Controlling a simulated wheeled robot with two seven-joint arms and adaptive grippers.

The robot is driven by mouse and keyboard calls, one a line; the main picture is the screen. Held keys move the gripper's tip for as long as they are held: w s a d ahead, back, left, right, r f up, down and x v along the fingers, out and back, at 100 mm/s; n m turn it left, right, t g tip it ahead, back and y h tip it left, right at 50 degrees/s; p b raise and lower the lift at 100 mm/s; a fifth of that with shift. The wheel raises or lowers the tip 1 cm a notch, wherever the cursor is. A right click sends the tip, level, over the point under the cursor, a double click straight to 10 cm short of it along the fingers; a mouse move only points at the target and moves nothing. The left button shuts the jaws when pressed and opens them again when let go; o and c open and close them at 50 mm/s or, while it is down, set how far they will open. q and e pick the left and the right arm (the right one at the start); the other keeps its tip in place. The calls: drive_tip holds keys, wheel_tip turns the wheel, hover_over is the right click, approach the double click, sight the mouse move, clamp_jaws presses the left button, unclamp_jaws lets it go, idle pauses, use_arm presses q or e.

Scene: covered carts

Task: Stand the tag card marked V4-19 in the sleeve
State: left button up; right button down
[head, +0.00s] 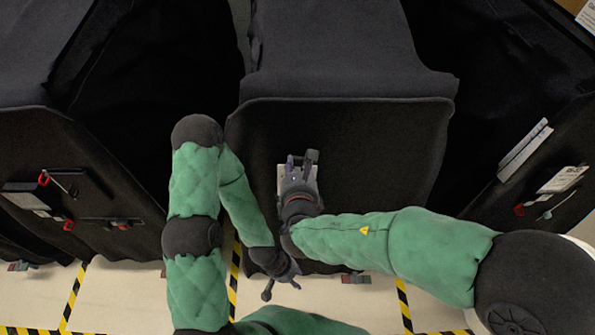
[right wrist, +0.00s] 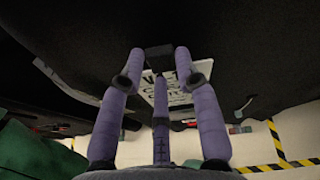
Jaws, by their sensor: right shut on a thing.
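My right gripper (head: 302,158) is at the dark front of the middle covered cart (head: 345,85). It is shut on a white tag card (head: 282,183), which shows only in part behind the fingers. The card (right wrist: 174,82) also shows between the fingers of the right gripper (right wrist: 160,80) in the right wrist view. Its black print starts with what looks like V4; the rest is partly covered. A small dark block (right wrist: 159,56) is at the card's upper edge. I cannot clearly make out the sleeve. My left gripper (head: 282,282) is low, away from the card, fingers spread and empty.
The left cart's dark panel (head: 95,185) carries cards and red-ended tools (head: 62,182). The right cart has white cards (head: 563,180) and a pale strip (head: 525,150). Yellow-black tape (head: 404,305) marks the pale floor.

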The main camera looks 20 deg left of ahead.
drive_tip(key=shift+w+f, duration=0.2)
drive_tip(key=shift+f, duration=0.05)
wheel_tip(320, 180, down, 10)
drive_tip(key=b, duration=0.9)
drive_tip(key=shift+f+b, duration=0.15)
drive_tip(key=shift+b, duration=0.15)
idle(0.4)
drive_tip(key=shift+f+b, duration=1.05)
drive_tip(key=shift+b, duration=0.05)
drive_tip(key=shift+r, duration=0.1)
